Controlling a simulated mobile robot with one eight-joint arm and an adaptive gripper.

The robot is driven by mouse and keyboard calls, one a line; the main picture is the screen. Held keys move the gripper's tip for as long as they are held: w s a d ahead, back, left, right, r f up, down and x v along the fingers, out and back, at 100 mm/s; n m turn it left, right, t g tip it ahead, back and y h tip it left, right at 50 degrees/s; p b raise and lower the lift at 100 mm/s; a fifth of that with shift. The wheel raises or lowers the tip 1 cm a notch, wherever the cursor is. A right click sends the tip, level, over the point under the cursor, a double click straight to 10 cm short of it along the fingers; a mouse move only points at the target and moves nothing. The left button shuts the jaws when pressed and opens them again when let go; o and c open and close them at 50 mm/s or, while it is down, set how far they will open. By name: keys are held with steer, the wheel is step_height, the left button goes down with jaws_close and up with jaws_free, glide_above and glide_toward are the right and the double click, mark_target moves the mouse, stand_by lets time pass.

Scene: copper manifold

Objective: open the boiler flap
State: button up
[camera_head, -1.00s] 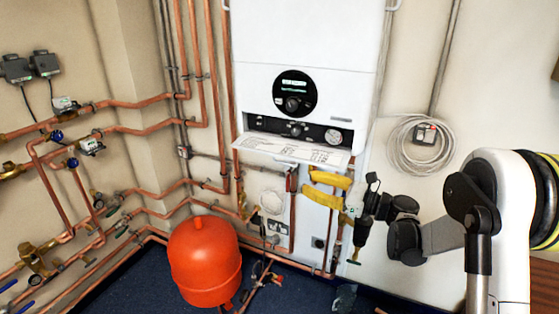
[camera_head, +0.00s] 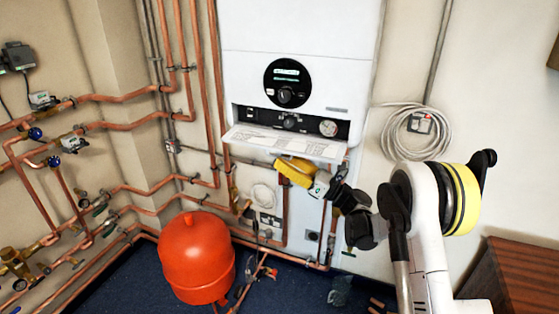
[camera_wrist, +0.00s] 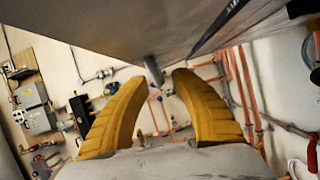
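The boiler flap (camera_head: 285,142) is a white panel with printed sheets on its upper face. It is folded down and juts out below the boiler's control strip (camera_head: 290,121). My gripper (camera_head: 280,164), with yellow fingers, is just below the flap, right of its middle. In the wrist view my gripper (camera_wrist: 160,82) has its two fingertips apart with nothing held between them. A grey surface, the underside of the flap or boiler, fills the top of that view. Whether a finger touches the flap is unclear.
The white boiler (camera_head: 300,35) hangs on the wall with copper pipes (camera_head: 200,90) to its left. A red expansion vessel (camera_head: 196,258) stands below left. A coiled cable (camera_head: 415,132) hangs on the right wall. A brown wooden cabinet (camera_head: 510,275) is at lower right.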

steer(key=shift+w+a+r, duration=0.25)
steer(key=shift+a, duration=0.3)
jaws_close()
